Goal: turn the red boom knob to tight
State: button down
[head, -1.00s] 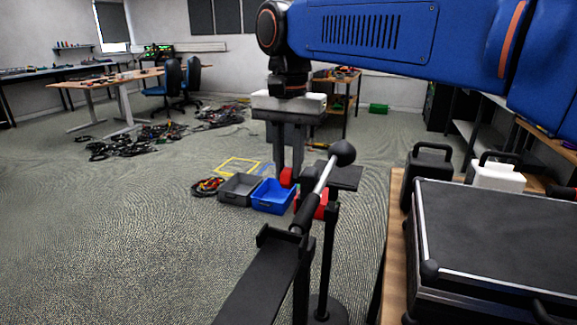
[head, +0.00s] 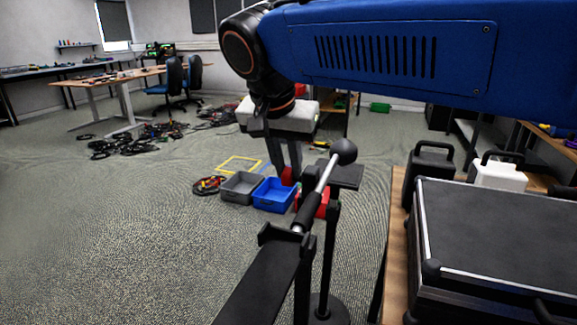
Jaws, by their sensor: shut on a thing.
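The red boom knob (head: 288,176) is a small red piece beside the boom (head: 322,180), a slanted bar with a dark grip and a black ball at its upper end. My gripper (head: 290,168) reaches down behind the boom, and its grey fingers are shut on the knob. The fingers lean, with their tips to the right of the gripper body. They hide part of the knob, so its exact angle cannot be read. The boom is on a black stand (head: 324,270).
A black case (head: 495,235) is on a bench at the right. Open carpet lies to the left.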

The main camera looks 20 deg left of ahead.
jog(key=c, duration=1.9)
grip_release()
jog(key=shift+o, duration=0.2)
jog(key=shift+r, duration=0.15)
jog(key=v, duration=1.7)
jog(key=shift+s+r, duration=0.1)
